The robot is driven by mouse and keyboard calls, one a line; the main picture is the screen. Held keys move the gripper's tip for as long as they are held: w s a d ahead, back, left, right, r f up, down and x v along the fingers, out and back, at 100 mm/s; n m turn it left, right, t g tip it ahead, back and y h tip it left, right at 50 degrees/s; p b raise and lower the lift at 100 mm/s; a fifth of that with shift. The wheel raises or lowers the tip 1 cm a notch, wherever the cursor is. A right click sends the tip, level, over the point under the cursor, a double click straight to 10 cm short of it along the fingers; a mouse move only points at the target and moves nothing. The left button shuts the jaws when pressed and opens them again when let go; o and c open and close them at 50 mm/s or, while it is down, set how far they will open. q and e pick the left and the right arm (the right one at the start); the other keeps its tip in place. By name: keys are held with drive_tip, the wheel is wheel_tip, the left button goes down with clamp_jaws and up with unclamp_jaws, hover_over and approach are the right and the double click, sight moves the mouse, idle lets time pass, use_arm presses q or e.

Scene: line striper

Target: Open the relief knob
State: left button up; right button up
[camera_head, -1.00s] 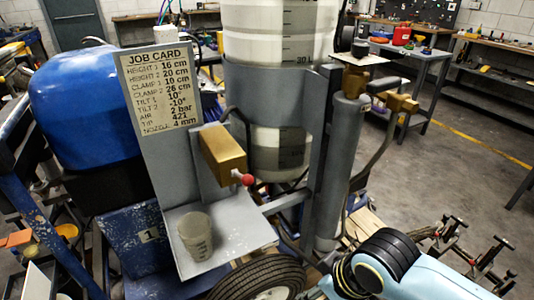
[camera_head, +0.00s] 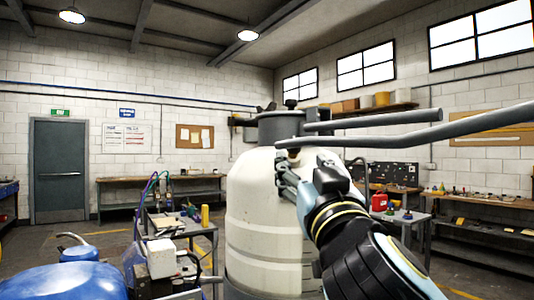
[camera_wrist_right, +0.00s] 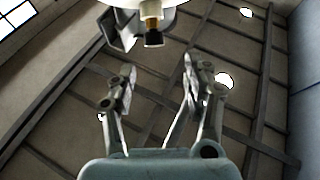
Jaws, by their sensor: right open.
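A pale tank (camera_head: 262,225) stands in the middle of the head view with a dark grey collar (camera_head: 280,125) on top. A small black knob (camera_head: 291,103) shows above the collar. My right gripper (camera_head: 282,170) is raised in front of the tank, below the collar. In the right wrist view its two fingers (camera_wrist_right: 158,72) are apart, with nothing between them. Beyond the fingertips, a black knob (camera_wrist_right: 153,39) on a brass stem (camera_wrist_right: 151,22) hangs below a white round part. I cannot tell whether both views show the same knob. My left gripper is out of view.
Two grey bars (camera_head: 375,119) reach in from the right near the collar. A grey bracket (camera_wrist_right: 117,30) sits beside the brass stem. A blue rounded tank (camera_head: 65,283) is at lower left. Benches (camera_head: 160,187) line the walls.

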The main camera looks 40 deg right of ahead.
sight(295, 146)
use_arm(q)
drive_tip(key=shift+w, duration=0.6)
use_arm(e)
drive_tip(key=x, duration=0.3)
drive_tip(key=p+x, duration=0.1)
drive_tip(key=x, duration=0.1)
drive_tip(key=shift+s+d+r, duration=0.15)
drive_tip(key=shift+d+r, duration=0.2)
drive_tip(key=shift+d, duration=0.05)
drive_tip(key=shift+x, duration=1)
drive_tip(key=x, duration=0.3)
drive_tip(key=shift+f+p, duration=0.2)
drive_tip(key=shift+p, duration=0.2)
drive_tip(key=shift+c, duration=2.5)
drive_tip(key=c, duration=0.4)
clamp_jaws()
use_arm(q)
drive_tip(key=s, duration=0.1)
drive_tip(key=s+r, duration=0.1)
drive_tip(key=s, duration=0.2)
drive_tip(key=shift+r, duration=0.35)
use_arm(e)
drive_tip(key=shift+m+g+h, duration=0.3)
